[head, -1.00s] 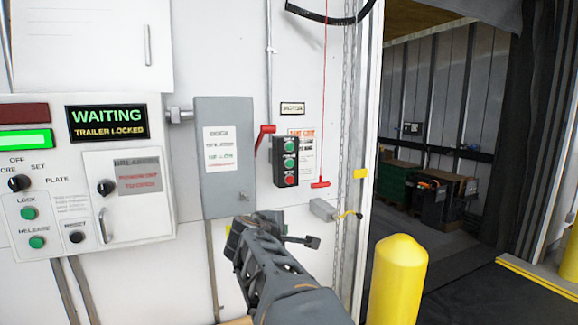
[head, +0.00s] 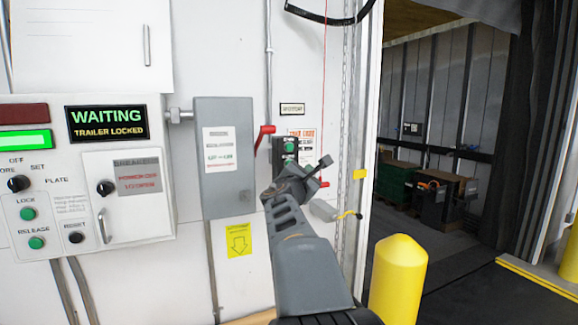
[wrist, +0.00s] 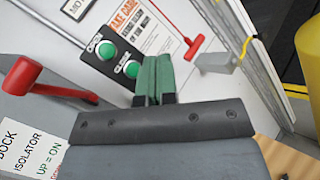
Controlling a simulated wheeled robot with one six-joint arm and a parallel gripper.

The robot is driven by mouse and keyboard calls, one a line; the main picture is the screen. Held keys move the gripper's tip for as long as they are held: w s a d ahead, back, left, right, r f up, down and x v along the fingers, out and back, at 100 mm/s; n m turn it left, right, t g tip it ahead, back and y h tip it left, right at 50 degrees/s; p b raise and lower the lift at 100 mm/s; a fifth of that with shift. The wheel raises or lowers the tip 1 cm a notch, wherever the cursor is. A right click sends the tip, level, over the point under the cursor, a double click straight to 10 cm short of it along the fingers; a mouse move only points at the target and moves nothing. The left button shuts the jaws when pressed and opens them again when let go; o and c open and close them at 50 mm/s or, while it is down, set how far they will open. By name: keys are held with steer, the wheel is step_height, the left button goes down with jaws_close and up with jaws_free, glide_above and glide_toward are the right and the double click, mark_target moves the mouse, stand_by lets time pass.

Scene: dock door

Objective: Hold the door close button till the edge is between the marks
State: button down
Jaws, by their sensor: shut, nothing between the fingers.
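A dark button box (head: 277,150) hangs on the white wall, and my arm covers its lower part in the head view. The wrist view shows two green buttons, the open button (wrist: 105,50) and the close button (wrist: 131,69), labelled on the box. My gripper (head: 323,164) is raised in front of the box, slightly to its right. In the wrist view its green fingers (wrist: 153,78) are together and empty, just right of the close button. I cannot tell how far the tips are from it. The door edge and its marks are not clearly visible.
A grey isolator box (head: 225,150) with a red lever (head: 262,135) stands left of the buttons. A red pull handle (wrist: 190,48) hangs to the right. A yellow bollard (head: 398,280) stands before the open doorway. A control panel (head: 85,215) is at left.

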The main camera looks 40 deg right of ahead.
steer(key=w+d+p, duration=0.3)
steer(key=w+p, duration=0.1)
steer(key=w, duration=0.4)
steer(key=shift+d, duration=0.15)
steer(key=shift+w, duration=0.15)
stand_by(2.1)
steer(key=shift+w+d, duration=0.15)
steer(key=shift+w, duration=0.1)
